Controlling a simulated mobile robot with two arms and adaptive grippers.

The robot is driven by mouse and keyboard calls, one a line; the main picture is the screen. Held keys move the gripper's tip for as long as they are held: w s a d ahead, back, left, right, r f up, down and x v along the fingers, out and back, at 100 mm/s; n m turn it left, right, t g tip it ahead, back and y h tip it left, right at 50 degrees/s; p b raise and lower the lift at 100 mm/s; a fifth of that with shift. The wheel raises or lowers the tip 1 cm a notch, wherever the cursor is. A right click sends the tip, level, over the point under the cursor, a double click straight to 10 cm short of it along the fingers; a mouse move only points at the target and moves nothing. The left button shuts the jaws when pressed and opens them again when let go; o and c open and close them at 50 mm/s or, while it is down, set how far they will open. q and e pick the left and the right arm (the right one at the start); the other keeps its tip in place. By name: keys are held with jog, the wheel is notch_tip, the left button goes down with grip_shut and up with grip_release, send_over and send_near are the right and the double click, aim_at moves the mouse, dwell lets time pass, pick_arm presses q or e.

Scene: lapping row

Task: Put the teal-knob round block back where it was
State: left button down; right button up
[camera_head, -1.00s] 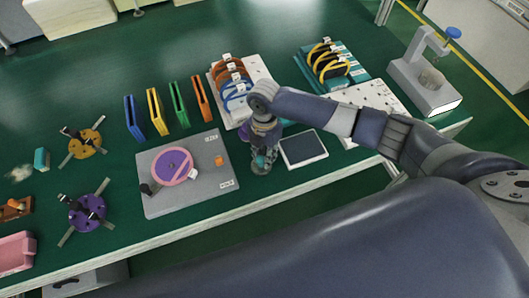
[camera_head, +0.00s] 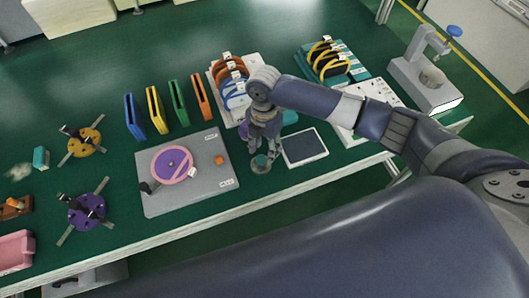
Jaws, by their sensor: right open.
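The teal-knob round block (camera_head: 261,164) stands on the green bench top, between the grey plate and the dark flat pad. My right gripper (camera_head: 264,148) points down just above and behind it, with its fingers apart and nothing seen between them. Whether a fingertip still touches the knob is hard to tell at this size. My left gripper is not in view.
The grey plate (camera_head: 155,199) with a pink and purple disc (camera_head: 172,165) lies to the left. The dark pad (camera_head: 304,147) lies close on the right. Upright coloured holders (camera_head: 157,110) stand behind. The bench's front edge (camera_head: 240,209) is near.

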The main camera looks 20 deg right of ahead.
notch_tip(320, 180, up, 9)
jog(key=b, duration=0.1)
jog(key=shift+w+d, duration=0.15)
jog(key=shift+w, duration=0.3)
